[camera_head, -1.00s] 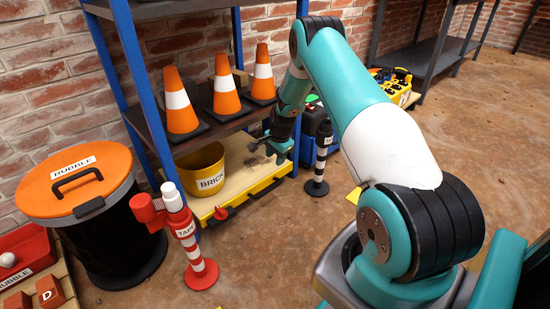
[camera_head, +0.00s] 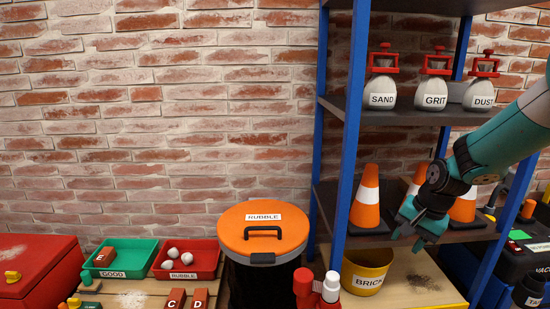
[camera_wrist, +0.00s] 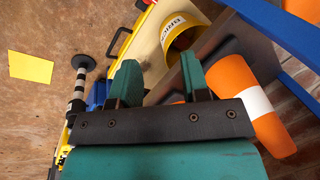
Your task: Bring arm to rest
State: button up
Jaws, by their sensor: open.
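My gripper (camera_head: 416,228) is at the right of the head view, in front of the orange cones on the shelf rack and above the yellow BRICK bucket (camera_head: 366,270). My teal arm (camera_head: 500,140) reaches in from the right edge. In the wrist view the two teal fingers of my gripper (camera_wrist: 159,82) stand apart with nothing between them. Beyond the fingers, the BRICK bucket (camera_wrist: 184,30) shows at the top and an orange cone (camera_wrist: 242,100) at the right. Whether the gripper touches the rack cannot be told.
The blue-post rack (camera_head: 352,130) holds SAND, GRIT and DUST bottles (camera_head: 435,88) above and cones (camera_head: 368,200) below. Open floor (camera_wrist: 40,120) shows in the wrist view.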

jog(key=s+a+r+n+y+p, duration=0.1)
jog(key=s+a+r+n, duration=0.4)
jog(key=s+a+r, duration=0.35)
jog(key=s+a+r+n+g+p, duration=0.1)
jog(key=s+a+r+n, duration=0.2)
jog(key=s, duration=0.4)
jog(key=s+a+r+n+y+p, duration=0.1)
jog(key=s+a+r+n, duration=0.25)
jog(key=s, duration=0.35)
jog(key=s+a+r+n+g+p, duration=0.1)
jog(key=s+a+r+n, duration=0.25)
jog(key=s, duration=0.35)
notch_tip(320, 180, up, 37)
jog(key=p, duration=3.8)
jog(key=shift+d+r, duration=0.15)
jog(key=shift+d, duration=0.1)
jog(key=shift+a, duration=0.1)
